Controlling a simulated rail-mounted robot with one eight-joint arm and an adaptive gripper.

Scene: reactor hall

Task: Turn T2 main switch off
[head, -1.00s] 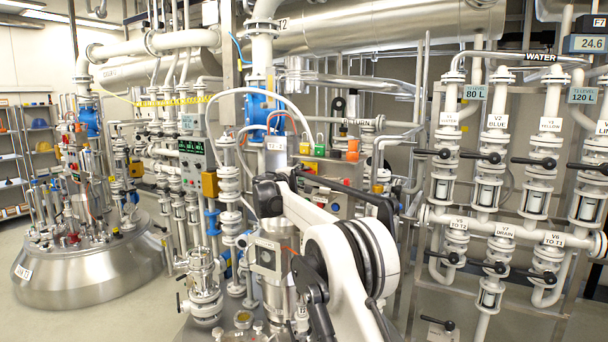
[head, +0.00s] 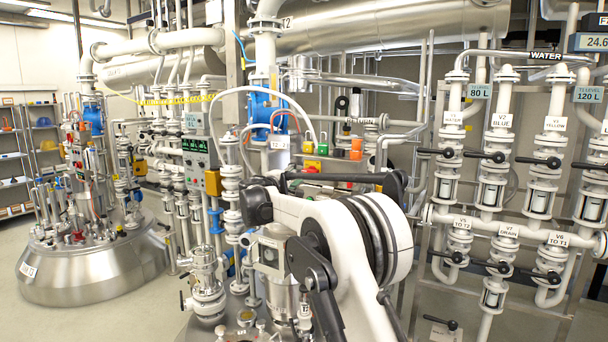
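A small red and yellow fitting (head: 312,166) shows on a panel behind my arm, below a row of coloured pieces. It may be the T2 main switch, but it is too small to read its position. A plate with a T2 label (head: 279,144) is just left of it, under an orange cable loop. The large T2 marking is on the pipe above. My white arm with black joints fills the lower middle of the head view and covers the lower part of the panel. I cannot make out my gripper's fingers.
Vertical pipes and a display box with green digits (head: 195,152) stand left of the panel. A steel vessel (head: 85,265) is at far left. A rack of labelled valves with black handles (head: 490,156) is at right. Open floor shows at lower left.

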